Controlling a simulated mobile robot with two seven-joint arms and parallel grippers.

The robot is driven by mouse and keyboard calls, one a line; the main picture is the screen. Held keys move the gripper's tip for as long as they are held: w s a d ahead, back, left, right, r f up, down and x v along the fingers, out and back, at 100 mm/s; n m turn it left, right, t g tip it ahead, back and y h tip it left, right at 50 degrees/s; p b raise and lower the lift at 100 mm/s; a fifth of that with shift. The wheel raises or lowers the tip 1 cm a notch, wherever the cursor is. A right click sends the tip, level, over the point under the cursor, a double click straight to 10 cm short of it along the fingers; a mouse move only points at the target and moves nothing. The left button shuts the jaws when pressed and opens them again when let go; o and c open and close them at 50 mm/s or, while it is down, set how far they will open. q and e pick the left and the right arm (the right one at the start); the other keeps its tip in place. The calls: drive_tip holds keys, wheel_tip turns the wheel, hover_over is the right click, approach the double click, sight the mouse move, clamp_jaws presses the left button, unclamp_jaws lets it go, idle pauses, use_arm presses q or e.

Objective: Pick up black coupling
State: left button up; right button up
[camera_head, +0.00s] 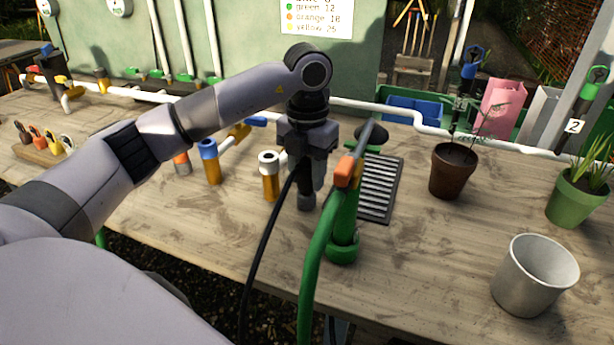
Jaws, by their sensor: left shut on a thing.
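My left gripper (308,172) points down over the middle of the table, at the end of the grey arm from the left. It is shut on a dark upright cylinder, which looks like the black coupling (306,198). The coupling's upper part is hidden between the fingers. I cannot tell whether its lower end touches the table. My right gripper is not in view.
Left of the gripper stand an orange fitting with a white top (269,178) and one with a blue top (210,162). Close on the right are a green hose (318,250) and a dark grate (380,190). A metal pot (533,275) stands front right.

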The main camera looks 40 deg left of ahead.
use_arm(q)
wheel_tip(320, 180, up, 19)
drive_tip(key=p, duration=0.4)
drive_tip(key=shift+f, duration=0.1)
wheel_tip(320, 180, up, 5)
drive_tip(key=p, duration=0.5)
idle(0.6)
drive_tip(key=shift+f, duration=0.1)
